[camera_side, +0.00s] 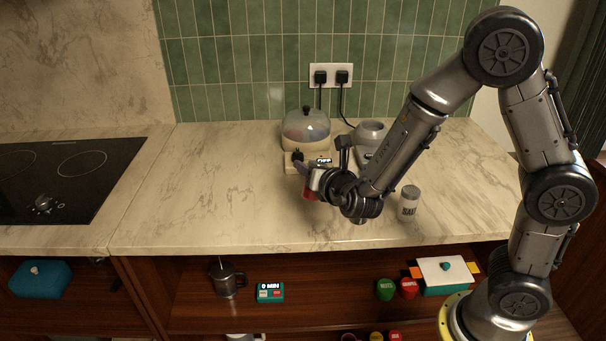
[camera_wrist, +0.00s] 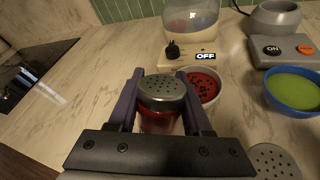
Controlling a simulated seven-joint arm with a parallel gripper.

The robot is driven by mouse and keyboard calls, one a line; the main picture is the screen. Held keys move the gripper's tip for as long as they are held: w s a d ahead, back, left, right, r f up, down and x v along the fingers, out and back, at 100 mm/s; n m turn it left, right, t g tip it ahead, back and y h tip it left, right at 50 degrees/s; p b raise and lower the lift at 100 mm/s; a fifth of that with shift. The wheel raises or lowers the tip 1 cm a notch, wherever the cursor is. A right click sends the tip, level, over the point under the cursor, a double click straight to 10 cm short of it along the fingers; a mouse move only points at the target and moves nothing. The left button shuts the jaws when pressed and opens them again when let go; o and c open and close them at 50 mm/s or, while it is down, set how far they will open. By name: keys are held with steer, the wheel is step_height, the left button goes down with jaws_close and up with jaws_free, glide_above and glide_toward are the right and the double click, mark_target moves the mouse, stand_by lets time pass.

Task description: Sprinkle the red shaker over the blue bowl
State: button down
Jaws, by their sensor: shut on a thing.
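My gripper (camera_wrist: 160,92) is shut on the red shaker (camera_wrist: 158,122), one finger on each side. Its perforated metal lid faces up, and the shaker looks roughly upright. In the side view, a red part of the shaker (camera_side: 309,194) shows below my gripper (camera_side: 312,184), over the counter. The blue bowl (camera_wrist: 270,98), with green contents, is at the right of the wrist view, to the right of the shaker and apart from it. My arm seems to hide this bowl in the side view.
A pale bowl with red, dark-specked contents (camera_wrist: 216,97) sits just behind the shaker. A domed cooker (camera_side: 305,130) and a grey appliance (camera_side: 371,132) stand at the back. The counter's left part (camera_side: 200,190) is clear.

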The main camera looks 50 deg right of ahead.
steer(key=s+d+m+g, duration=0.1)
steer(key=s+d, duration=0.1)
steer(key=d, duration=0.2)
steer(key=s+d+m+g+h, duration=0.1)
steer(key=s+d+m, duration=0.1)
steer(key=d, duration=0.3)
steer(key=s+d+m+g+h, duration=0.1)
steer(key=s+d+m, duration=0.1)
steer(key=d, duration=0.2)
steer(key=shift+d+f, duration=0.15)
steer(key=shift+f, duration=0.15)
steer(key=shift+s+d+f+y, duration=0.2)
steer(key=shift+s+f+y, duration=0.1)
steer(key=shift+s, duration=0.25)
steer(key=shift+s+d+f+y, duration=0.15)
steer(key=shift+s+f+y, duration=0.15)
steer(key=shift+s, duration=0.35)
steer(key=shift+y, duration=0.4)
